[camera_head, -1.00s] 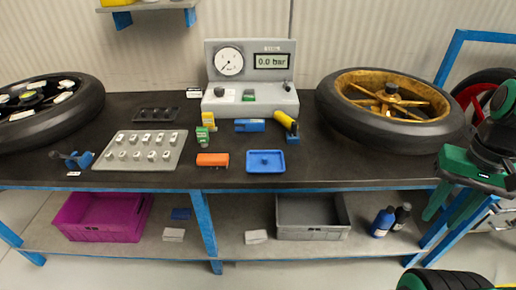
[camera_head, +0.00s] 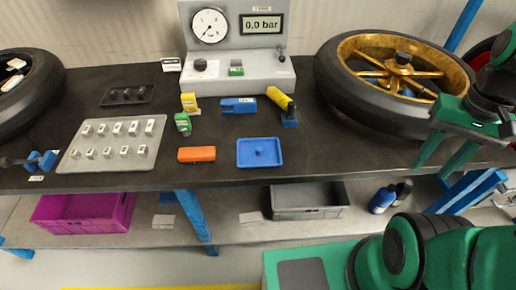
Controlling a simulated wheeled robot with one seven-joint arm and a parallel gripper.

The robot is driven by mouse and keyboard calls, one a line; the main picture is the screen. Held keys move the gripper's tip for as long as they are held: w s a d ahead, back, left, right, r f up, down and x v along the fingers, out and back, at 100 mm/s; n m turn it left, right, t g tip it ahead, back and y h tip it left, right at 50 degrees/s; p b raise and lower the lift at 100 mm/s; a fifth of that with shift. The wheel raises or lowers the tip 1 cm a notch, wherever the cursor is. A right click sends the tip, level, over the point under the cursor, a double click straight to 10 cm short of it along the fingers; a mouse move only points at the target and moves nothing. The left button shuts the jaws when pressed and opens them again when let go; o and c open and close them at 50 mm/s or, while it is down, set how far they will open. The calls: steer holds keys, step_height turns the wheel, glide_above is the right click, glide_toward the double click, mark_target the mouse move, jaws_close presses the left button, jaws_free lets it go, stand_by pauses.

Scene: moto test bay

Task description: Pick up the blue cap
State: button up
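A small blue cap (camera_head: 261,150) sits near the middle of a shallow blue tray (camera_head: 243,161) at the front of the dark bench. It is tiny here and nearly the same colour as the tray. My gripper (camera_head: 433,168) is at the right, near the bench's front edge and in front of the gold-rimmed wheel. Its two green fingers point down and left, spread apart with nothing seen between them. It is well to the right of the tray and apart from the cap.
An orange block (camera_head: 196,154) lies left of the tray. Behind are a blue tool (camera_head: 239,105), a yellow cylinder on a blue stand (camera_head: 289,120) and the gauge box (camera_head: 238,72). A grey plate of white pieces (camera_head: 75,159) lies left. Bench between tray and gripper is clear.

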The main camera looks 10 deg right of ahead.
steer(key=n+y, duration=0.4)
steer(key=n, duration=2.2)
glide_toward(259, 149)
steer(key=shift+w+a+f+n+g, duration=0.1)
steer(key=shift+a+f+n+g, duration=0.15)
steer(key=shift+f, duration=0.35)
steer(key=shift+a+f+n+g, duration=0.15)
steer(key=shift+a+f+g, duration=0.1)
steer(key=shift+f, duration=0.35)
steer(key=shift+w+x, duration=0.15)
steer(key=shift+x, duration=1.3)
steer(key=shift+w+x, duration=0.15)
steer(key=shift+x, duration=1.3)
steer(key=shift+d, duration=0.1)
jaws_close()
